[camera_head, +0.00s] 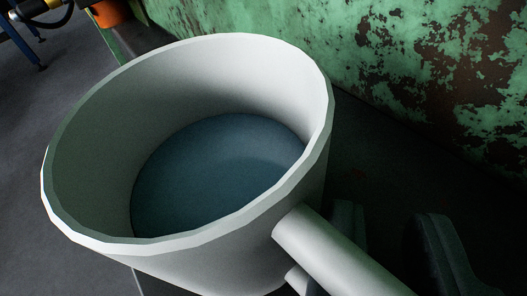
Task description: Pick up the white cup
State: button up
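The white cup (85,150) fills most of the view, upright and seen from above at an angle. Its inside has a blue-grey round bottom or content; I cannot tell which. Its white handle (335,255) sticks out at the lower right and runs off the bottom edge. My gripper (388,232) shows as two dark fingers at the lower right, spread apart. The handle crosses in front of the left finger and hides part of it. The right finger stands clear of the handle. I cannot tell whether the left finger touches the handle or cup.
A green wall (420,80) with peeling, rusty paint stands close behind the cup on the right. Grey floor (40,120) lies at the left. An orange thing (112,12) and a blue frame (22,40) are at the top left.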

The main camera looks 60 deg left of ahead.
jog(key=shift+w+a, duration=0.1)
jog(key=shift+w, duration=0.05)
grip_shut()
jog(key=shift+r+p, duration=0.4)
jog(key=shift+p, duration=0.05)
jog(key=s+d+p, duration=0.2)
jog(key=s+d, duration=0.9)
jog(key=s, duration=0.3)
jog(key=shift+p, duration=0.3)
jog(key=shift+s+f, duration=0.1)
